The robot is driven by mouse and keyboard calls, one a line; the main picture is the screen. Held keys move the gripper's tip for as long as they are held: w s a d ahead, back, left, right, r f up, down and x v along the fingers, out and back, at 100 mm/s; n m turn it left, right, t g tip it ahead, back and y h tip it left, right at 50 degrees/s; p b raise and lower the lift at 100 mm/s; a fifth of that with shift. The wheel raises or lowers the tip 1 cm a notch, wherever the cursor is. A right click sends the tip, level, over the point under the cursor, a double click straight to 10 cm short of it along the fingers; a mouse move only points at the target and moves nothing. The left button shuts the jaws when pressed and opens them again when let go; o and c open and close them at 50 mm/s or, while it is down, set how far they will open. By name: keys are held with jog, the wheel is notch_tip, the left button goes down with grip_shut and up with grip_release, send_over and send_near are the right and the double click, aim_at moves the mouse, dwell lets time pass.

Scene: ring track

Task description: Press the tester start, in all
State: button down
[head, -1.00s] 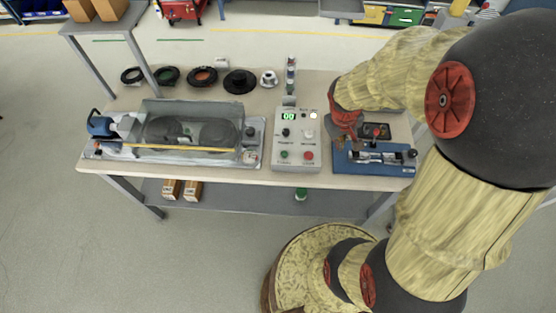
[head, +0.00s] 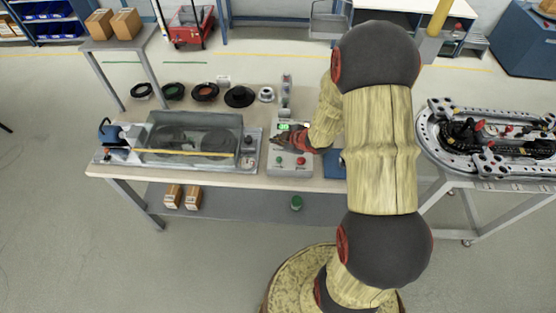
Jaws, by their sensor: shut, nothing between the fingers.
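The tester's control box (head: 288,170) stands on the table with a lit green display (head: 283,127). A green button (head: 279,161) and a red button (head: 301,161) sit on its lower front. My red gripper (head: 277,142) is shut and empty over the upper middle of the box, just below the display. It hides the knobs there. I cannot tell whether its tips touch the panel. The covered tester unit (head: 240,133) with two dark round discs under a clear hood stands to the left of the box.
Several rings and round parts, including a black flanged disc (head: 239,97), lie along the table's back. My arm mostly hides a blue fixture (head: 333,163) at right. An oval track (head: 490,165) stands on another table farther right.

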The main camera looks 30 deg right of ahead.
aim_at(278, 160)
dwell(0.3)
notch_tip(278, 160, down, 9)
jog(key=b, duration=0.7)
jog(key=shift+r+b, duration=0.1)
jog(key=shift+b, duration=0.2)
dwell(1.0)
jog(key=shift+f+b, duration=0.35)
jog(key=shift+f, duration=0.05)
